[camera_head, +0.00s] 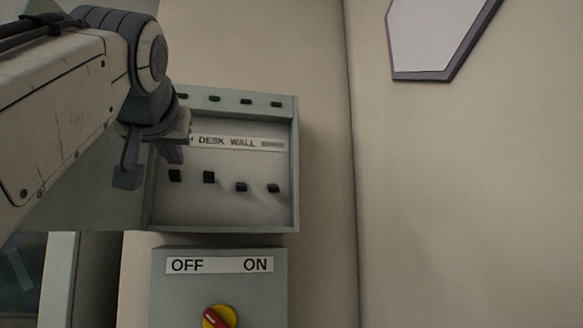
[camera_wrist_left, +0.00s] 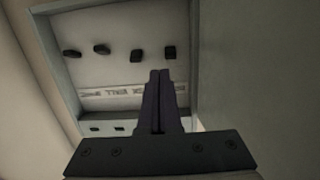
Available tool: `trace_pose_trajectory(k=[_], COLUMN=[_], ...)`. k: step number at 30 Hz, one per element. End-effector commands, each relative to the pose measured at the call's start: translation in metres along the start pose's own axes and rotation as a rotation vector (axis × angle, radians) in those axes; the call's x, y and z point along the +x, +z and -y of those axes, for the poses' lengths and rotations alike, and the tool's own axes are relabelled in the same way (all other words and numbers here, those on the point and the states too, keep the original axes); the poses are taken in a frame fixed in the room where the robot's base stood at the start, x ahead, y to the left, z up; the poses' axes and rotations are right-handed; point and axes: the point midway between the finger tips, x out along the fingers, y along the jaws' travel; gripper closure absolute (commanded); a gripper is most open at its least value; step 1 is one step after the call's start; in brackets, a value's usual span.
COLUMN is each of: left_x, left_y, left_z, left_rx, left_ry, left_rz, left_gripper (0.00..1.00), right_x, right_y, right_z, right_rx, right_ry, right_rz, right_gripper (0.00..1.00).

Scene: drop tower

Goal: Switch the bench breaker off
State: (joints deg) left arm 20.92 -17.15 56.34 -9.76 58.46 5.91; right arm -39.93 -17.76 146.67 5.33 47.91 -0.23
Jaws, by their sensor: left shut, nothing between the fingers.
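A grey open-fronted breaker box (camera_head: 294,165) hangs on the wall. Its label strip (camera_head: 240,143) reads "DESK WALL", with the left part hidden by my arm. Below the strip is a row of black breaker levers; the leftmost visible lever (camera_head: 174,176) and its neighbour (camera_head: 208,177) sit slightly higher than the two on the right (camera_head: 241,187). My left gripper (camera_head: 175,154) is shut and empty, just above the leftmost lever. In the left wrist view, upside down, the shut fingertips (camera_wrist_left: 160,74) point close to that end lever (camera_wrist_left: 169,52); contact cannot be told. My right gripper is out of view.
Below the box is a grey switch box (camera_head: 160,290) marked OFF and ON, with a red and yellow rotary knob (camera_head: 219,317). Small black pieces (camera_head: 246,101) line the box's top. A wall corner and a framed panel (camera_head: 430,40) are at right.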

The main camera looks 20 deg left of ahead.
Motion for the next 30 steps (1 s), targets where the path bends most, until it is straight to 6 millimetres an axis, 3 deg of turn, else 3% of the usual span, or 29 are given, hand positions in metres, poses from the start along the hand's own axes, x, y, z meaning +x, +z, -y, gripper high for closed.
trace_pose_trajectory(k=[4, 16, 30], left_x=[-0.013, -0.009, 0.067], left_y=[-0.018, -0.019, -0.023], left_z=[0.013, 0.014, 0.017], left_rx=[-0.009, -0.009, -0.009], left_ry=[-0.040, -0.040, -0.040], left_rz=[-0.042, -0.042, -0.040], left_gripper=[1.00, 1.00, 1.00], right_x=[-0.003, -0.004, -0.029], right_y=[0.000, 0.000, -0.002], right_z=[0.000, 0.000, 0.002], right_rx=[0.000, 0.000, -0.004], right_ry=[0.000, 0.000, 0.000], right_rz=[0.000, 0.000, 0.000], right_gripper=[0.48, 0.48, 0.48])
